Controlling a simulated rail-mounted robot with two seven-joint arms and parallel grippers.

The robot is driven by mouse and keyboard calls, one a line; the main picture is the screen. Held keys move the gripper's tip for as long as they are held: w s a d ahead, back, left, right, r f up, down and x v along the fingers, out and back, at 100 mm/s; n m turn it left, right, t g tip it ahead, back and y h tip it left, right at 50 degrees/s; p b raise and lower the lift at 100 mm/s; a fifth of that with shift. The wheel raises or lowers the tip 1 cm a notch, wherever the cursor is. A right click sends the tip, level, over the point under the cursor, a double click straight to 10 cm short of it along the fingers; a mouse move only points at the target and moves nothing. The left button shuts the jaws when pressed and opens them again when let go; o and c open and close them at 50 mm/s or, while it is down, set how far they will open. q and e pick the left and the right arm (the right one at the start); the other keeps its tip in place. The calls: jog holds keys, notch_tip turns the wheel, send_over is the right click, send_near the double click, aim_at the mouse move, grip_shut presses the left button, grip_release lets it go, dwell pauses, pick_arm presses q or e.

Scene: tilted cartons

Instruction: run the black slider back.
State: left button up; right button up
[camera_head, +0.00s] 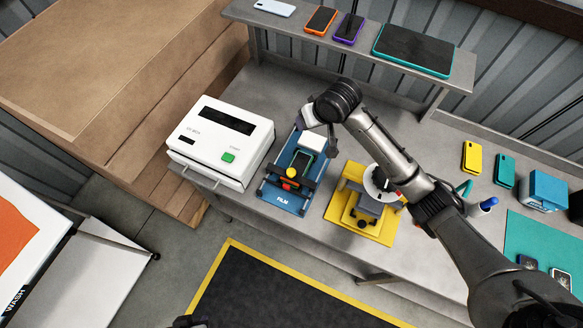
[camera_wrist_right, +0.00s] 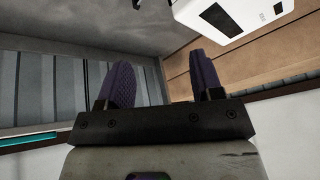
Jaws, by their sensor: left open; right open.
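The blue film applicator (camera_head: 282,199) stands on the bench, with a black slider (camera_head: 304,183) across its bed and a yellow knob (camera_head: 291,172) beside it. A dark phone with a green edge (camera_head: 302,160) seems to lie in the bed, behind the slider. A white block (camera_head: 313,141) is at its back end.
A white machine (camera_head: 222,140) with a green button stands left of the applicator. A yellow fixture (camera_head: 372,227) stands close on the right. A shelf (camera_head: 345,48) with several phones runs along the back.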

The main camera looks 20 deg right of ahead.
notch_tip(320, 180, down, 6)
jog(key=s+m+g+y, duration=0.1)
jog(key=m+g, duration=0.2)
jog(key=m, duration=0.2)
jog(key=m+g+y, duration=0.2)
jog(key=m, duration=1.2)
send_near(292, 171)
jog(key=x, duration=0.9)
jog(key=shift+a, duration=0.1)
jog(key=shift+c, duration=0.4)
grip_shut()
